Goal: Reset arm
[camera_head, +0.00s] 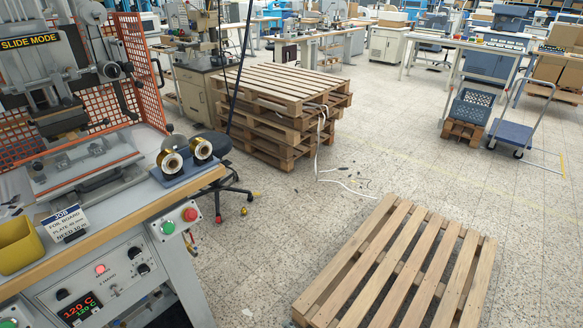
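No arm and no gripper show in the head view. At the left stands a foil stamping machine (45,90) with a "SLIDE MODE" sign on a grey bench. A small job card (65,222) leans near the front edge, beside a yellow bin (17,245). The bench front carries a control panel (108,275) with red digits, and a red and a green button (167,227).
A wooden pallet (405,275) lies on the floor at the lower right. A pallet stack (285,105) stands behind, with a loose white cable (322,150). A stool (215,150) is by the bench. A blue trolley (512,133) and crate (470,105) stand at right.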

